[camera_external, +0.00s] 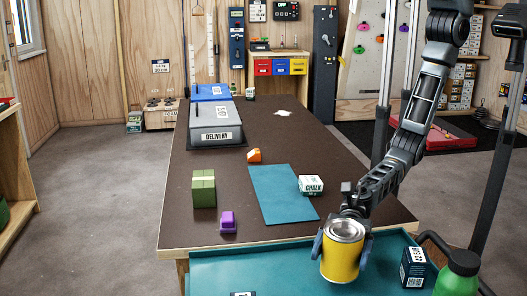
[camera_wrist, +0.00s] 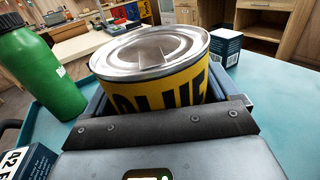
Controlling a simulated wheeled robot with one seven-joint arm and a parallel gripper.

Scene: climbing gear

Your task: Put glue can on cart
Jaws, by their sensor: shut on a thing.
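The glue can (camera_external: 341,262) is a yellow cylinder with a silver lid, upright at the bottom right of the external view. In the wrist view the can (camera_wrist: 160,75) shows black lettering and fills the middle. My gripper (camera_external: 342,243) is shut on the can, one finger on each side. The can is over a teal tray-like top (camera_external: 250,272) with a raised rim, which seems to be the cart; its wheels are not in view. I cannot tell whether the can's base touches it.
A green bottle (camera_external: 459,275) and a dark blue box (camera_external: 414,268) stand right of the can. The brown table (camera_external: 300,145) behind holds a chalk block (camera_external: 311,185), a green block (camera_external: 203,188) and a purple piece (camera_external: 228,221). The teal top's left part is mostly clear.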

